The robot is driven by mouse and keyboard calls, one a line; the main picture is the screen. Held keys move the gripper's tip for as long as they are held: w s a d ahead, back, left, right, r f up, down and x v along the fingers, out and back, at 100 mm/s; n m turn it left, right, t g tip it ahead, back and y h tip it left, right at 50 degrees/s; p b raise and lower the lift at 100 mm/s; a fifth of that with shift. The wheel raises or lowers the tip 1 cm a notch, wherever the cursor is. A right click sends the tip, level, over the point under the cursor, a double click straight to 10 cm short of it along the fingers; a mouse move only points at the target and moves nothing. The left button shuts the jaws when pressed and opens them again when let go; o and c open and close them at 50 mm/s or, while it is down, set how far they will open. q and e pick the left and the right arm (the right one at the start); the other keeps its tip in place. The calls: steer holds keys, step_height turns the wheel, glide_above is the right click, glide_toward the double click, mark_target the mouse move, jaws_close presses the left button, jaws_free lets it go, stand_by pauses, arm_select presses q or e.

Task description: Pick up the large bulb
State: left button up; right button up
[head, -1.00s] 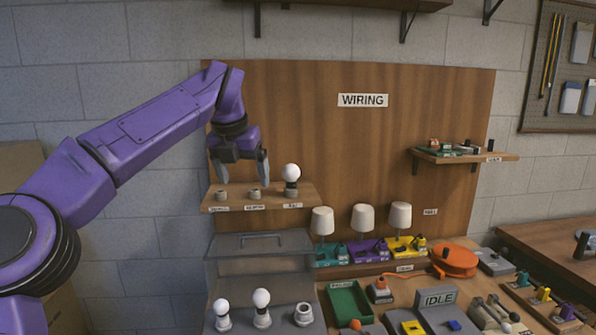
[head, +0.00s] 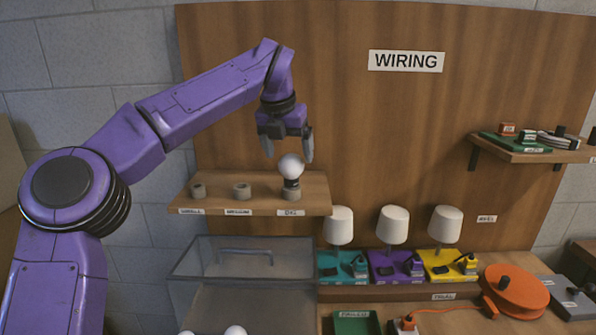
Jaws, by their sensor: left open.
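The large bulb (head: 291,168) is a white globe with a dark base. It stands upright in the right-hand holder (head: 291,194) on the small wooden shelf (head: 262,190). My left gripper (head: 288,152) is open and points down, with its fingertips at about the height of the bulb's top, one to each side of it in the picture. I cannot tell whether the fingers touch the bulb or how they line up in depth. Two other holders on the shelf, at the left (head: 198,190) and middle (head: 241,191), are empty. My right gripper is not in view.
A clear lidded box (head: 242,258) stands below the shelf, with two white bulb tops (head: 235,331) at the bottom edge. Three white-shaded lamps (head: 392,226) on teal, purple and yellow bases stand to the right. An orange reel (head: 516,291) lies further right.

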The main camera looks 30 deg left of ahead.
mark_target(292, 171)
arm_select(q)
steer(key=shift+s+a+f, duration=0.1)
steer(key=shift+s+f, duration=0.45)
steer(key=shift+f, duration=0.1)
steer(key=x, duration=0.2)
steer(key=w+x, duration=0.1)
steer(key=x, duration=0.1)
steer(key=p+x, duration=0.1)
steer(key=x, duration=0.1)
steer(key=shift+w+d+r, duration=0.2)
steer(key=shift+w+d, duration=0.05)
steer(key=shift+d, duration=0.05)
steer(key=shift+s+r, duration=0.3)
steer(key=shift+s, duration=0.25)
steer(key=shift+c, duration=0.3)
steer(key=c, duration=0.5)
steer(key=shift+w+f, duration=0.1)
steer(key=c, duration=0.3)
steer(key=shift+c, duration=0.2)
